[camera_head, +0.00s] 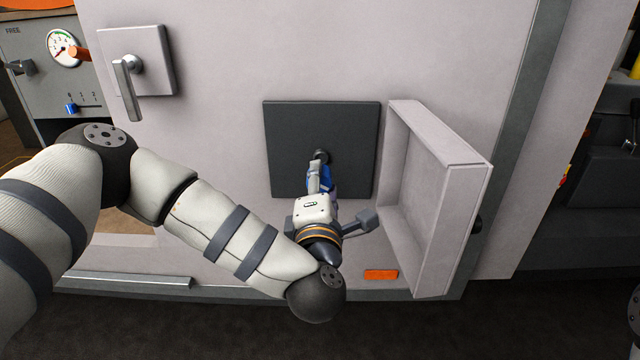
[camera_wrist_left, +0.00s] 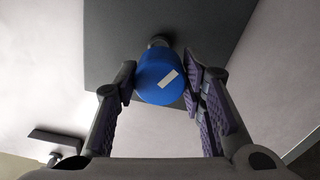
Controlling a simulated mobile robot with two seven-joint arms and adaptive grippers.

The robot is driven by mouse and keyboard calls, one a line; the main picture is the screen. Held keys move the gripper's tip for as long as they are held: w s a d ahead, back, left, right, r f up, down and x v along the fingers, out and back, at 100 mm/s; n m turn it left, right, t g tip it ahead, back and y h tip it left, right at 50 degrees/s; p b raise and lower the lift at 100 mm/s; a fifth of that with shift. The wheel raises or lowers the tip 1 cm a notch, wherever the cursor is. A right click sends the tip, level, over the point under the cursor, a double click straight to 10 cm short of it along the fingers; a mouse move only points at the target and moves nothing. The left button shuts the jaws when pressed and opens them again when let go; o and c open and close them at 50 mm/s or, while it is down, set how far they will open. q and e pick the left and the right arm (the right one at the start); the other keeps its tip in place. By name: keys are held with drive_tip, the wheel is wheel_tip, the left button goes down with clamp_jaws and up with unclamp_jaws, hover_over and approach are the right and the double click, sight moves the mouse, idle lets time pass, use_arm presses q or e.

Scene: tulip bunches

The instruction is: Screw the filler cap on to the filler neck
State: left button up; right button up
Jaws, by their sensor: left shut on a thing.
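The blue filler cap (camera_wrist_left: 158,82), with a white mark on its face, sits between the fingers of my left gripper (camera_wrist_left: 164,84) in the left wrist view. My left gripper is shut on it. The dark filler neck (camera_wrist_left: 158,42) shows just beyond the cap, in line with it; I cannot tell whether the cap is seated on it. In the head view my left gripper (camera_head: 320,176) faces the dark square panel (camera_head: 285,125), and the neck (camera_head: 320,156) stands out of this panel. The blue cap (camera_head: 326,176) is mostly hidden by the gripper there. My right gripper is not in view.
An open box-shaped door (camera_head: 455,220) stands out to the right of the panel. A lever handle on a plate (camera_head: 150,55) is at upper left, with a gauge (camera_head: 63,48) beyond. An orange label (camera_head: 381,275) is low on the pale wall.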

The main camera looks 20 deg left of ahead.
sight(322, 159)
use_arm(q)
drive_tip(key=shift+s+d+r, duration=0.1)
drive_tip(key=x, duration=0.3)
drive_tip(key=shift+f, duration=0.25)
drive_tip(key=shift+b+x, duration=0.35)
drive_tip(key=shift+x, duration=0.5)
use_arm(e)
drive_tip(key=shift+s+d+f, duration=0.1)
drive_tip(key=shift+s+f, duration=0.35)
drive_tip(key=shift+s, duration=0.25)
use_arm(q)
drive_tip(key=shift+r, duration=0.3)
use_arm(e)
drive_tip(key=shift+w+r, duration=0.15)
use_arm(q)
drive_tip(key=shift+f, duration=0.15)
drive_tip(key=shift+x, duration=0.95)
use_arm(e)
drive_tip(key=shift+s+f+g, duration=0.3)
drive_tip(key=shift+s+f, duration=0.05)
